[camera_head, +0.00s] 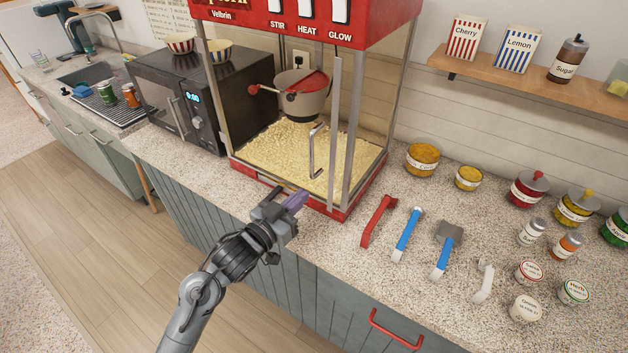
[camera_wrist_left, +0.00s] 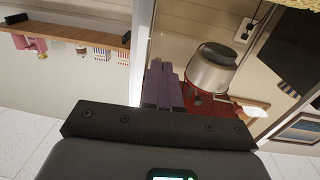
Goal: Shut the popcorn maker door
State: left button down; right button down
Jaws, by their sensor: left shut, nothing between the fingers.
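The red popcorn maker (camera_head: 300,25) stands on the counter with popcorn (camera_head: 300,145) on its floor. Its clear door has a metal handle (camera_head: 318,152) and an upright frame edge (camera_head: 335,130) close beside the right front post (camera_head: 357,125). The door looks near its closed position; I cannot tell whether a gap remains. My left gripper (camera_head: 297,200) is shut and empty, low in front of the machine's bottom edge, left of and below the handle. Its purple fingers (camera_wrist_left: 162,86) show in the left wrist view, with the kettle (camera_wrist_left: 212,68) beyond. My right gripper is out of view.
A black microwave (camera_head: 182,98) stands left of the machine. Red tongs (camera_head: 377,220), a blue-handled tool (camera_head: 406,235) and a scoop (camera_head: 447,248) lie on the counter (camera_head: 330,255) to the right. Several jars stand farther right, below a wooden shelf (camera_head: 540,83).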

aim_at(321, 177)
pick_arm(q)
jog(key=p+x, duration=0.1)
jog(key=x, duration=0.3)
jog(key=shift+w+r, duration=0.1)
jog(key=shift+x, duration=0.9)
jog(key=shift+w+d, duration=0.1)
jog(key=shift+d, duration=0.05)
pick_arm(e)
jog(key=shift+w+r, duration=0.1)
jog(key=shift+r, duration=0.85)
